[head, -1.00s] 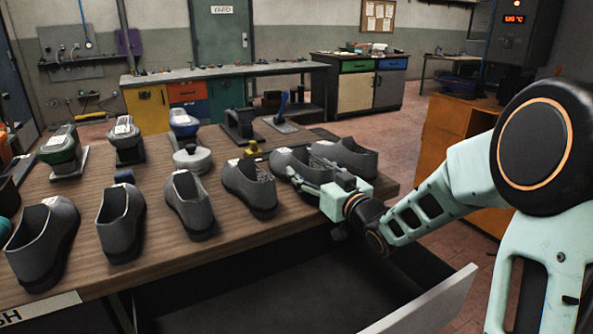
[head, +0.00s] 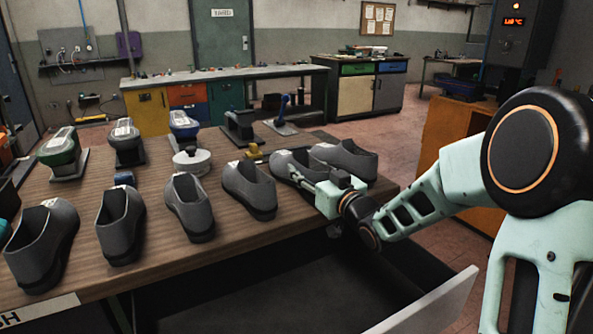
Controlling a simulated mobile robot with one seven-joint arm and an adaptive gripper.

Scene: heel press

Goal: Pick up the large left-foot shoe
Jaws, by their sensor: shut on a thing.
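A row of several grey shoes stands along the front of the wooden table. My gripper (head: 304,184) reaches in from the right, low at the near side of the second shoe from the right (head: 290,162), and is shut on that shoe. The shoe still appears at table height in the row. The rightmost shoe (head: 345,158) stands close beside it, and another grey shoe (head: 249,188) stands on its left. The largest-looking shoe (head: 42,245) is at the far left. Size and foot markings are too small to read, and the fingertips are partly hidden.
The wooden table (head: 75,183) also holds green, grey and blue lasts or presses (head: 184,125) behind the shoes and a white round pot (head: 192,160). An open drawer (head: 430,300) juts out below the table's front edge, under my arm.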

